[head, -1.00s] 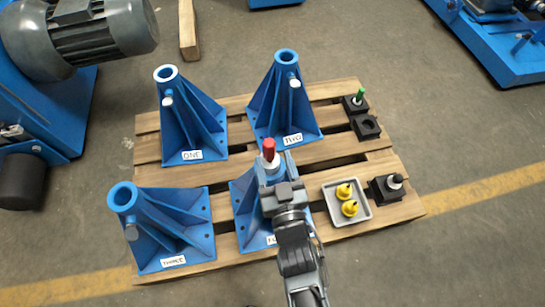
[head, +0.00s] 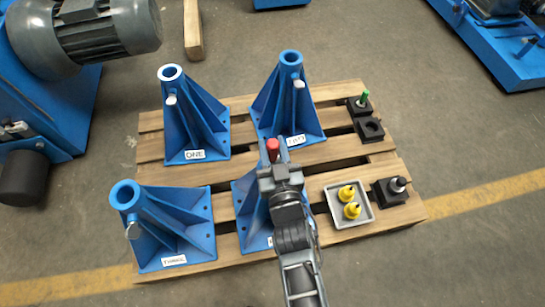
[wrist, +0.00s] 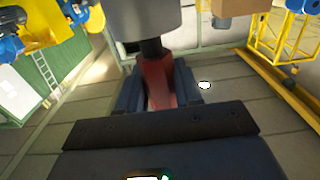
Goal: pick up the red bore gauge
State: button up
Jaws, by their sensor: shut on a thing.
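The red bore gauge (head: 272,146) shows its red end just beyond my gripper (head: 273,163) in the head view. It is over the front right blue stand (head: 245,208), whose top is hidden by my arm. In the wrist view the red part of the gauge (wrist: 159,82) sits between the two fingers of my gripper (wrist: 157,92), which are shut on it. There a dark neck and a wide grey cylinder (wrist: 146,18) adjoin the red part. Whether the gauge touches the stand is hidden.
Three other blue stands, ONE (head: 190,120), TWO (head: 285,100) and THREE (head: 160,225), stand on the wooden pallet (head: 240,107). To the right are a grey tray (head: 361,219) with two yellow pieces, a black block with a dark-topped piece (head: 390,191), an empty-holed block (head: 370,129) and a green piece (head: 364,97).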

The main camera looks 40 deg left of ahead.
grip_shut()
dwell(0.8)
jog(key=shift+r, duration=0.15)
